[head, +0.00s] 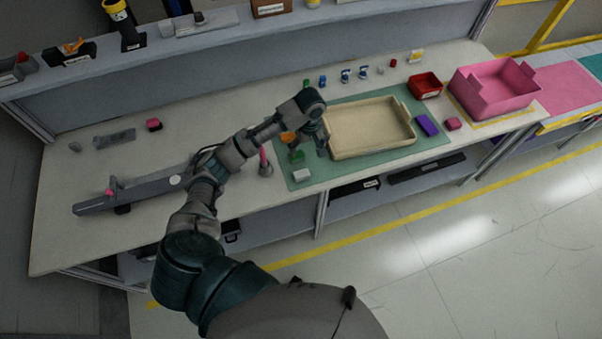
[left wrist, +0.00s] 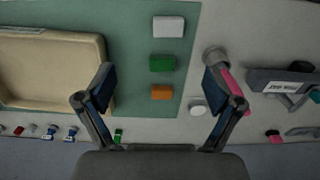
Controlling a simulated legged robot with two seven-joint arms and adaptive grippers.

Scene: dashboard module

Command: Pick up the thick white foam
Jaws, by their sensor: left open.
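The thick white foam (head: 302,175) is a small white block lying flat on the green mat (head: 440,140), near its front left corner. In the left wrist view the white foam (left wrist: 168,26) is at the top, beyond the fingertips. A green block (left wrist: 162,63) and an orange block (left wrist: 162,92) lie in a row with it. My left gripper (head: 309,144) is above the mat's left part, behind the foam, open and empty. In the left wrist view the open left gripper (left wrist: 157,74) has its fingers spread on either side of the green and orange blocks. My right gripper is not in view.
A beige tray (head: 412,142) stands on the mat right of my gripper. A purple block (head: 427,125), red bin (head: 426,84) and pink bin (head: 496,108) are further right.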

